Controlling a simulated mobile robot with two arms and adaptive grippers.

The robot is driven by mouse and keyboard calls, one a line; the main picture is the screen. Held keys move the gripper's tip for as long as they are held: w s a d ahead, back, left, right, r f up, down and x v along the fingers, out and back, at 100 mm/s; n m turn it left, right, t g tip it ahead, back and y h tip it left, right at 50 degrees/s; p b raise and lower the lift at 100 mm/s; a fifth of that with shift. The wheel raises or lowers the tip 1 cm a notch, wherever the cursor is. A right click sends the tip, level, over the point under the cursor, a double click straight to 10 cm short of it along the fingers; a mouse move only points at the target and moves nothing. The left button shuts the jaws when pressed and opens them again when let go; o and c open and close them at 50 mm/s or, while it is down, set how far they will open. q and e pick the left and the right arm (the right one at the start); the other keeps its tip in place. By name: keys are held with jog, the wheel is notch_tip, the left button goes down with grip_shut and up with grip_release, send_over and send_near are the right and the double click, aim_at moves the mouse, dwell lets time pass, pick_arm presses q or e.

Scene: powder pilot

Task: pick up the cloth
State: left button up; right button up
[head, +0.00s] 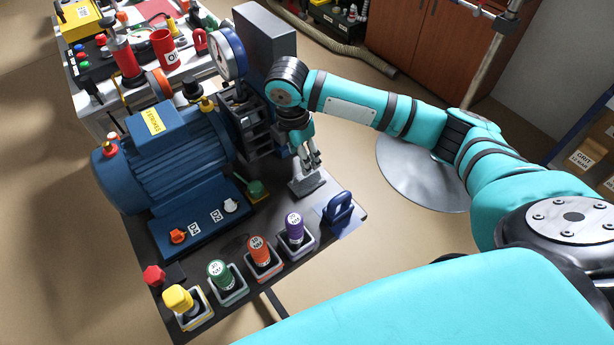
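My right gripper (311,165) points down near the right end of the dark bench (262,204). It is just above a small grey piece (306,184) that may be the cloth; its material is too small to tell. I cannot tell whether the fingers touch it or how far apart they are. A dark blue upright object (338,207) stands to the right on a flat bluish patch (351,221), which could also be fabric. My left gripper is not in view.
A blue motor (180,150) and a pressure gauge (229,53) stand left of the gripper. Several coloured cylinders, including a purple one (294,227), sit in holders along the bench's front edge.

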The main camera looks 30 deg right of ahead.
aim_at(302, 175)
jog(key=f, duration=0.3)
jog(key=shift+w+d+f, duration=0.15)
jog(key=shift+w, duration=0.05)
jog(key=shift+d+f, duration=0.1)
jog(key=shift+f, duration=0.45)
jog(key=shift+s+d+f, duration=0.1)
jog(key=shift+f, duration=0.15)
jog(key=f, duration=0.1)
jog(key=d+f+p, duration=0.1)
jog(key=f, duration=0.1)
jog(key=shift+f, duration=0.75)
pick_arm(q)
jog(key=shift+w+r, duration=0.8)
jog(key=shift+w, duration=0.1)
pick_arm(e)
grip_shut()
